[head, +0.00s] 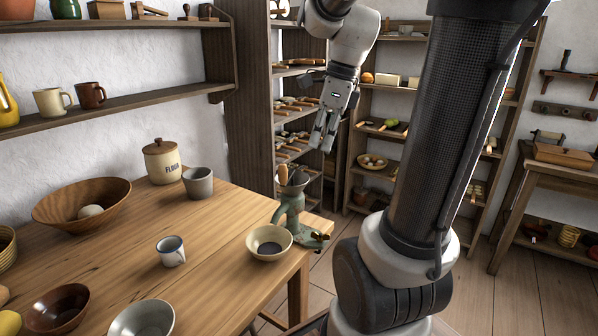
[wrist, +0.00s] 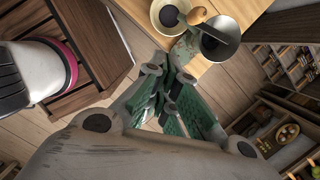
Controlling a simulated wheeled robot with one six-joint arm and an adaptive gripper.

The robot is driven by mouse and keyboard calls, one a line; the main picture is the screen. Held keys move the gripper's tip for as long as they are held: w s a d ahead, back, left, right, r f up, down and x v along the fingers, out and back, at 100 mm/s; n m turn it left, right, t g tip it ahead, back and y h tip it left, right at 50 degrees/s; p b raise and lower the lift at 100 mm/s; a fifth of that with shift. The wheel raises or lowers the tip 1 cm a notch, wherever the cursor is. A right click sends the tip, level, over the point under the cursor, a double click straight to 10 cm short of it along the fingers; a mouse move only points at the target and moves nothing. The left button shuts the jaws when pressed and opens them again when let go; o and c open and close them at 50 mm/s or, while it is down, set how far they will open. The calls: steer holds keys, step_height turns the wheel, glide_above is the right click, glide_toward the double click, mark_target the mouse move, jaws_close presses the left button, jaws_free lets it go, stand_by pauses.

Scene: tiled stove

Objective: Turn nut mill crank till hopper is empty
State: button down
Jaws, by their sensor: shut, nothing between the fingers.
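A grey-green nut mill (head: 291,214) stands at the right edge of the wooden table (head: 215,225). Its hopper (head: 291,186) faces up and also shows in the wrist view (wrist: 215,47). A wooden-handled, dark-bladed tool (wrist: 222,29) lies across the hopper; I cannot tell how full it is. A small brown and dark part (head: 319,236) beside the mill's foot may be the crank. A cream bowl (head: 268,254) with dark contents sits beside the mill. My gripper (head: 322,143) is shut and empty, above and behind the mill, touching nothing. Its green-padded fingers (wrist: 172,88) show in the wrist view.
On the table are an enamel mug (head: 171,252), a grey cup (head: 198,184), a flour jar (head: 161,162) and a big wooden bowl (head: 88,203). Shelves (head: 297,110) stand behind my gripper. A side table (head: 560,160) is at right. Open floor lies between.

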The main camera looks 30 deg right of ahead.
steer(key=c, duration=2.2)
jaws_free()
steer(key=o, duration=0.4)
steer(key=shift+a, duration=0.15)
steer(key=shift+c, duration=0.2)
steer(key=o, duration=0.6)
steer(key=w+a+f+n, duration=0.1)
steer(key=w+a+f+n+g, duration=0.1)
steer(key=w+a, duration=0.1)
steer(key=w+a+f+n, duration=0.1)
steer(key=a, duration=0.1)
steer(key=shift+w+f+n+g, duration=0.1)
steer(key=shift+w+n+g, duration=0.2)
steer(key=shift+w+g, duration=0.1)
steer(key=n+h, duration=0.2)
steer(key=n, duration=0.6)
glide_above(283, 164)
steer(key=shift+s+a+f, duration=0.2)
steer(key=shift+a, duration=0.15)
steer(key=shift+w+d+r+n, duration=0.15)
steer(key=shift+d+n, duration=0.1)
steer(key=shift+n, duration=0.55)
step_height(283, 164, down, 8)
steer(key=shift+r, duration=0.1)
